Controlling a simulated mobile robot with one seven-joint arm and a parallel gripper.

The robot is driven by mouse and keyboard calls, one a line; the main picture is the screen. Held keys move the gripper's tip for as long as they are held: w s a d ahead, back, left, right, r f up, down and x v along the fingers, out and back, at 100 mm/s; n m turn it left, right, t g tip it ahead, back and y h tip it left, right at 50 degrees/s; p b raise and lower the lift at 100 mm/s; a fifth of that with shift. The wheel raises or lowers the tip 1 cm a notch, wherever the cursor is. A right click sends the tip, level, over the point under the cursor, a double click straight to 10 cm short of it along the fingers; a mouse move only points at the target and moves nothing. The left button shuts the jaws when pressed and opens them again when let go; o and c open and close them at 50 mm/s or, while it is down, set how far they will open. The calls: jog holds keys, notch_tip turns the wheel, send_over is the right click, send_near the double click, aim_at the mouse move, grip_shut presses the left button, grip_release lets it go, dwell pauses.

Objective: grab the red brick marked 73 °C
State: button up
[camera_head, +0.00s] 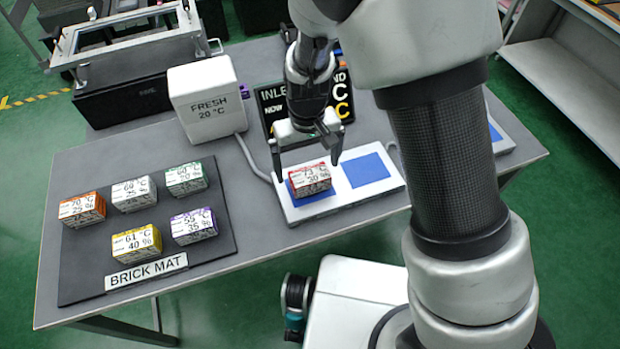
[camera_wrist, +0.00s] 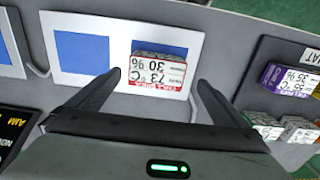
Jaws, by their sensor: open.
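The red brick marked 73 °C and 30 % (camera_head: 310,178) rests on the left blue pad of a white plate (camera_head: 345,210). It also shows in the wrist view (camera_wrist: 158,72), upside down, with its label facing up. My gripper (camera_head: 307,172) is over the brick, its fingers apart. In the wrist view my gripper (camera_wrist: 157,80) has one finger to each side of the brick with gaps between; the brick lies beyond the fingertips there. I see no contact with the brick.
The right blue pad (camera_head: 366,170) is empty. A black mat (camera_head: 85,270) at left holds several labelled bricks, including an orange one (camera_head: 82,209). A white box marked FRESH 20 °C (camera_head: 208,98) and a dark display (camera_head: 272,100) stand behind the plate.

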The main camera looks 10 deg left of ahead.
aim_at(310, 174)
jog(key=f, duration=0.5)
jog(key=shift+w+d, duration=0.1)
jog(key=shift+d, duration=0.15)
jog(key=c, duration=1.3)
jog(key=shift+r, duration=0.1)
jog(key=shift+c, duration=0.2)
